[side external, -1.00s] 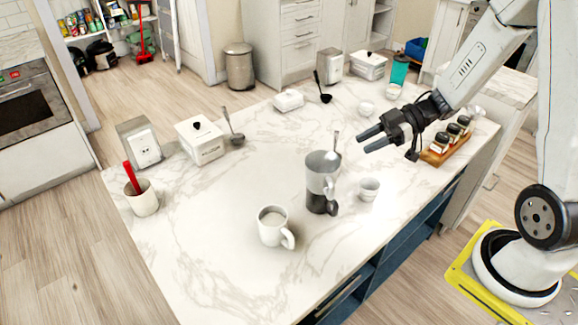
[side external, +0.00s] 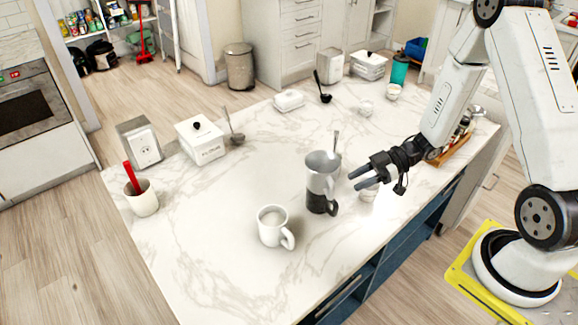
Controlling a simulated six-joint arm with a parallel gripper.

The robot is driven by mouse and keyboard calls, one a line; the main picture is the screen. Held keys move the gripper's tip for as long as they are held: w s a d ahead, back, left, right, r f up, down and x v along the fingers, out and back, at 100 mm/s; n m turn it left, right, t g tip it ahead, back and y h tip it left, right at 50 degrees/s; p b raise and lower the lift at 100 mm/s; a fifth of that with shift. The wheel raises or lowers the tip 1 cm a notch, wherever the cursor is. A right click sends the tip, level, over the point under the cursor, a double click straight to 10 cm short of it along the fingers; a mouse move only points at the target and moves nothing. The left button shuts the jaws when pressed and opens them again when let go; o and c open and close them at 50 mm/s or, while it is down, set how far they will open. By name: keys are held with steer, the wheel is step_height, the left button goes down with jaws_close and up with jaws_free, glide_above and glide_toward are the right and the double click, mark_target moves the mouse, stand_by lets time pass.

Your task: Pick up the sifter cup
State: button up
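A tall grey cup with a side handle (side external: 318,172), which seems to be the sifter cup, stands upright on the marble countertop (side external: 225,255). Its lower part is dark, and a spoon handle (side external: 336,143) sticks up at its rim. My gripper (side external: 357,180) is just right of it in the picture, its two dark fingers apart and pointing left toward it. I see nothing between the fingers. A gap shows between the fingertips and the cup. A small white cup (side external: 368,195) is partly hidden by the fingers.
A white mug (side external: 271,224) stands left of the tall cup, in front. A holder with a red utensil (side external: 143,198), a white lidded box (side external: 201,141) and a dispenser (side external: 140,142) stand at the left. A spice rack (side external: 452,150) is behind my arm. The counter's left middle is clear.

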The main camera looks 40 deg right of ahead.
mark_target(335, 191)
steer(key=shift+x, duration=1.1)
steer(key=shift+a, duration=0.15)
steer(key=shift+x, duration=2.5)
steer(key=shift+r, duration=0.1)
jaws_close()
